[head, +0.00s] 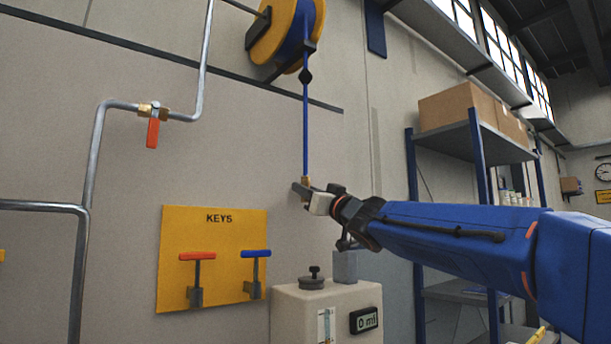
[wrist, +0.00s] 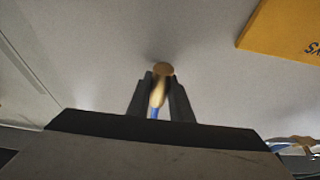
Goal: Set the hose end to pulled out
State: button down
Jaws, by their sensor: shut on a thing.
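The hose end (head: 306,182) is a small brass fitting at the bottom of a blue hose (head: 305,130). The hose hangs straight down from a yellow and blue reel (head: 287,32) high on the wall, with a dark stopper on it below the reel. My gripper (head: 308,192) is shut on the hose end. In the wrist view the brass hose end (wrist: 161,85) sits between the two dark fingers of my gripper (wrist: 162,98), with a bit of blue hose behind it. The fingers partly hide the fitting.
A yellow KEYS board (head: 212,283) with a red and a blue key hangs at lower left. A beige tank (head: 326,318) with a display reading 0 ml stands below my gripper. Pipes with a red-handled valve (head: 153,132) run at left. A shelf with boxes (head: 460,104) stands at right.

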notch_tip(320, 180, down, 7)
jog(key=shift+r, duration=0.1)
jog(key=c, duration=1.6)
grip_release()
jog(key=shift+c, duration=0.2)
jog(key=shift+o, duration=0.3)
jog(key=shift+s+d, duration=0.15)
jog(key=shift+s, duration=0.05)
jog(key=v, duration=1.7)
